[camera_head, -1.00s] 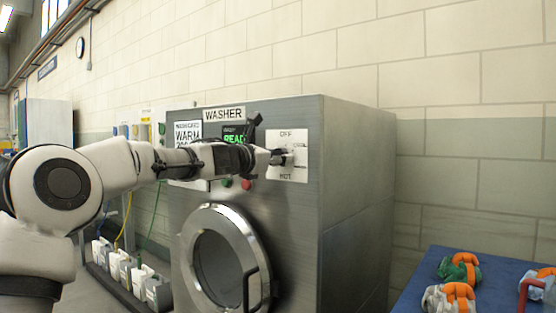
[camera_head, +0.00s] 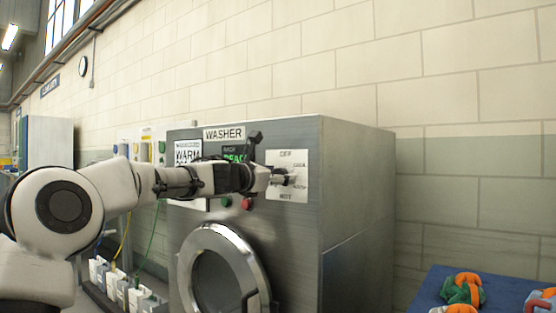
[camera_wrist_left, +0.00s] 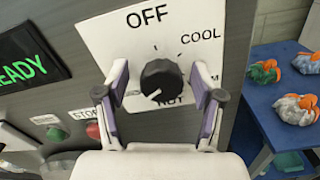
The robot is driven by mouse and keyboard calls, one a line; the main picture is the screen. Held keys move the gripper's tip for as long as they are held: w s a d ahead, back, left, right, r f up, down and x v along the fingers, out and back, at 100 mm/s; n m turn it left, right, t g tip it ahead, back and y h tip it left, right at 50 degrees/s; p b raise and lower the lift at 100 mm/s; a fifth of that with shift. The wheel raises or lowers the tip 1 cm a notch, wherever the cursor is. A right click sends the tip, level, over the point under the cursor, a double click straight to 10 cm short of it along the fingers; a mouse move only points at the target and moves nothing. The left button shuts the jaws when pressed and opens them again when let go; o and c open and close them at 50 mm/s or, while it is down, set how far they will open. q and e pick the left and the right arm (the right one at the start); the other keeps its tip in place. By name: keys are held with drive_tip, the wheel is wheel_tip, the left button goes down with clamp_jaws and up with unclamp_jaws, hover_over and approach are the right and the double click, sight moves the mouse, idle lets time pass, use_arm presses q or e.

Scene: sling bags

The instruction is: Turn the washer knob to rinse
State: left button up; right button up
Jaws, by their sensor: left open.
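The washer (camera_head: 350,215) is a grey metal machine with a round door. Its white dial plate (camera_head: 287,158) is at the upper right of its front. In the left wrist view the black knob (camera_wrist_left: 161,82) stands on this plate, its white mark pointing down and left. OFF is above it, COOL upper right, part of another word right, and HOT, partly covered, below. No rinse label is readable. My left gripper (camera_head: 284,179) is open at the plate, one finger on each side of the knob, with gaps visible. The right gripper is not in view.
A green READY display (camera_wrist_left: 30,55), a red button (camera_wrist_left: 93,131) and a STOP label lie left of the plate. A blue table (camera_head: 435,287) with orange, green and grey bundles stands at right. White containers (camera_head: 125,285) stand at lower left.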

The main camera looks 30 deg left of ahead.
sight(286, 137)
use_arm(q)
wheel_tip(286, 137, up, 10)
drive_tip(key=shift+f, duration=0.25)
idle(0.3)
